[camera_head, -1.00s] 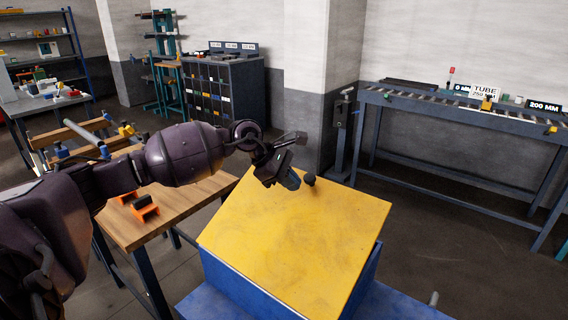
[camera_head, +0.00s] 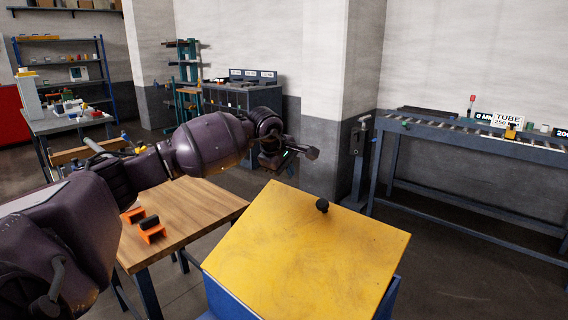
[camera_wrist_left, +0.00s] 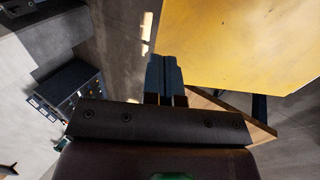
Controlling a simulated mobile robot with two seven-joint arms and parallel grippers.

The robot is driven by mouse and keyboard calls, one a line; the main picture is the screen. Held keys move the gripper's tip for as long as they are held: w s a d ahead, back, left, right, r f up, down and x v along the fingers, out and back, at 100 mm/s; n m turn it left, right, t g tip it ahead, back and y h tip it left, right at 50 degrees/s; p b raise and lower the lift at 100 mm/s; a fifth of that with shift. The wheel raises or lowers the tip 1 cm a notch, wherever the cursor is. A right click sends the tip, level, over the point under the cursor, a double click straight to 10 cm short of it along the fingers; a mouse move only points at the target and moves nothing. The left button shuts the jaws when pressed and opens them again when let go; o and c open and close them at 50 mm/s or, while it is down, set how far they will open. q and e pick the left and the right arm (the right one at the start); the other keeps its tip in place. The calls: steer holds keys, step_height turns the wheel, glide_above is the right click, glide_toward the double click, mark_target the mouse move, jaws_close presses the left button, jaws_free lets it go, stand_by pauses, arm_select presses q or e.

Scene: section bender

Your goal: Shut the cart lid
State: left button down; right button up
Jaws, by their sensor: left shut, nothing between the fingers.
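My right gripper is out of view.
A wooden table (camera_head: 185,222) with orange blocks (camera_head: 152,232) stands left of the cart, below my left arm. A roller conveyor (camera_head: 470,145) stands at the right and a drawer cabinet (camera_head: 245,95) at the back. Open floor lies right of the cart.

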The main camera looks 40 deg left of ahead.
mark_target(293, 192)
arm_select(q)
steer(key=x, duration=0.4)
steer(key=shift+f+b, duration=0.2)
steer(key=shift+b, duration=0.15)
steer(key=shift+w+f, duration=0.4)
steer(key=shift+f, duration=0.1)
